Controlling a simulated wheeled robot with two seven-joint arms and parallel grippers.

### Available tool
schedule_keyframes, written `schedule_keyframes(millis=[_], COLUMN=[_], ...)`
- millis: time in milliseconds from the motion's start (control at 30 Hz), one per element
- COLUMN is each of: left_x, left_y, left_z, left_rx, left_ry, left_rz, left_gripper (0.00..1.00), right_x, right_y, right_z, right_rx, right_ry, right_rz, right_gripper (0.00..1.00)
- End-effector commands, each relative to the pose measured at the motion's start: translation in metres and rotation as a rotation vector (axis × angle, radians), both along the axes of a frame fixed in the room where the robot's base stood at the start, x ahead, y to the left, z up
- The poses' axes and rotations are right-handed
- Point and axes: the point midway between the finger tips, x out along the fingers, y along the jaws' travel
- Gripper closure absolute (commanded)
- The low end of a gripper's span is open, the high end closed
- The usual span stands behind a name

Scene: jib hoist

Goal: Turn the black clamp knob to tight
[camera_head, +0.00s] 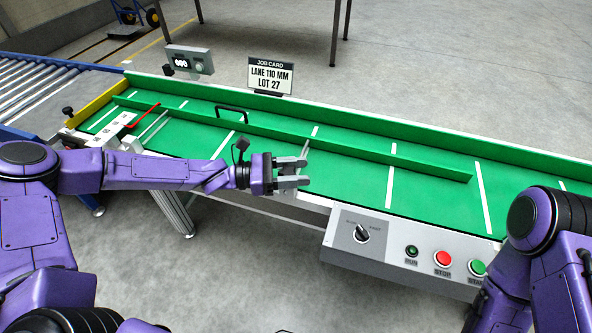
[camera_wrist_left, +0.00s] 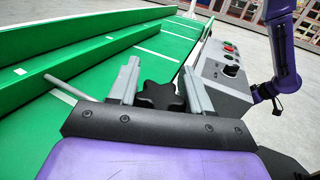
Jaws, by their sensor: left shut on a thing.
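The black clamp knob (camera_wrist_left: 160,95) is a lobed, star-shaped knob at the near side of the green conveyor. In the left wrist view it sits between the two grey fingers of my left gripper (camera_wrist_left: 158,88), which is shut on it. In the head view my left gripper (camera_head: 299,172) reaches over the conveyor's near edge, and I cannot make out the knob there. A thin silver rod (camera_wrist_left: 72,88) shows beside the gripper in the wrist view. My right arm enters at the right of the head view; its gripper is not seen.
A long green guide rail (camera_head: 350,152) runs along the conveyor bed (camera_head: 265,145). A control panel (camera_head: 345,255) with a dial (camera_head: 361,234), red stop button (camera_head: 443,259) and green buttons stands at the near side. A job card (camera_head: 270,76) and small counter box (camera_head: 190,60) stand behind.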

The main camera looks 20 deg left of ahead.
Motion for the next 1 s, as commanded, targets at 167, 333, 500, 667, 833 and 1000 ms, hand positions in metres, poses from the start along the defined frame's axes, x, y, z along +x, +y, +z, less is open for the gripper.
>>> schedule_keyframes(millis=[167, 333, 500, 667, 833, 1000], left_x=[0.000, 0.000, 0.000, 0.000, -0.006, -0.020], left_y=[0.000, 0.000, 0.000, 0.001, 0.020, 0.060], left_z=[0.000, 0.000, 0.000, 0.000, 0.003, 0.004], left_rx=[0.002, 0.002, 0.002, 0.001, 0.002, 0.000], left_ry=[0.003, 0.004, 0.004, 0.004, 0.002, 0.002], left_rz=[-0.019, -0.017, -0.017, -0.017, -0.012, -0.010], left_gripper=[0.82, 0.82, 0.31, 0.31, 0.31, 0.31], right_x=[0.000, 0.000, 0.000, 0.000, 0.000, 0.000], right_y=[0.000, 0.000, 0.000, 0.000, 0.000, 0.000], right_z=[0.000, 0.000, 0.000, 0.001, 0.007, 0.018], right_rx=[0.000, 0.000, 0.000, 0.000, 0.000, 0.000], right_ry=[0.000, 0.000, 0.000, 0.000, 0.000, 0.000], right_rz=[0.000, 0.000, 0.000, 0.000, 0.000, 0.000], right_gripper=[0.57, 0.57, 0.57, 0.57, 0.57, 0.57])
